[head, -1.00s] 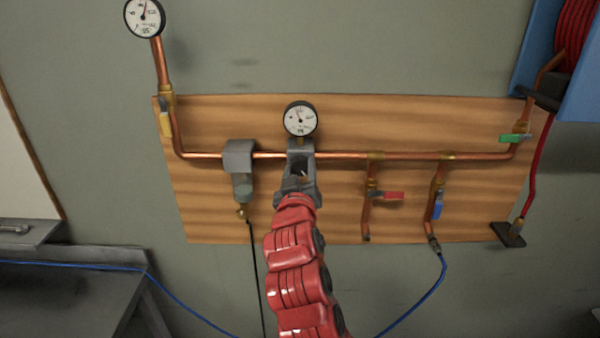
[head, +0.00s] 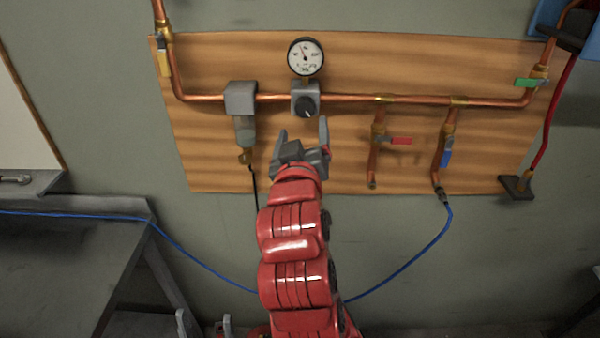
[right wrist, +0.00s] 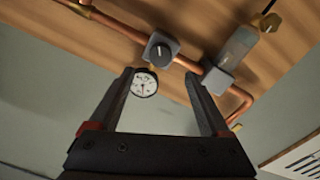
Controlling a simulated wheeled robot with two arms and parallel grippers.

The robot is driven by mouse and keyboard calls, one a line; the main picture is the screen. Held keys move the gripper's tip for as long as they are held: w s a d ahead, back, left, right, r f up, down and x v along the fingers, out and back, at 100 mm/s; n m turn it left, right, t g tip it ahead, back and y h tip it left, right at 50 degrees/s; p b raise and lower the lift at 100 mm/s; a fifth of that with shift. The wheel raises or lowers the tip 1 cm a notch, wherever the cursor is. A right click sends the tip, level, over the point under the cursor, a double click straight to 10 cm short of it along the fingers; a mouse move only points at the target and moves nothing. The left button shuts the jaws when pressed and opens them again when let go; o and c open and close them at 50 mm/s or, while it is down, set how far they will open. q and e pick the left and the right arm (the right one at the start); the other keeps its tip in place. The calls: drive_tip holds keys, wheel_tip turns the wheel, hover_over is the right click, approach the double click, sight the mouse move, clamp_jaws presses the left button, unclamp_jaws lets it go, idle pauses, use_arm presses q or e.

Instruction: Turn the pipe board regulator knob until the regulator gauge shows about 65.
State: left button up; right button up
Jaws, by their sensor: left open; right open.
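The regulator is a grey block (head: 305,92) on the copper pipe, with a dark round knob (head: 308,107) on its front. The knob also shows in the right wrist view (right wrist: 160,51), with a pale mark. The round white regulator gauge (head: 305,57) sits just above; its needle points up and slightly left, but the numbers are too small to read. It shows upside down in the right wrist view (right wrist: 144,84). My right gripper (head: 303,128) is open and empty just below the knob in the head view, apart from it. My left gripper (head: 205,326) is open at the bottom edge.
A grey filter unit (head: 242,110) hangs left of the regulator. Red (head: 400,140), blue (head: 447,157), green (head: 530,82) and yellow (head: 163,62) valve handles sit along the pipe. A blue hose (head: 420,255) hangs below the wooden board (head: 220,175). A grey bench (head: 70,265) stands left.

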drive_tip(key=s+b, duration=0.8)
drive_tip(key=b, duration=0.2)
drive_tip(key=shift+s+a, duration=0.25)
drive_tip(key=shift+s, duration=0.15)
idle(1.0)
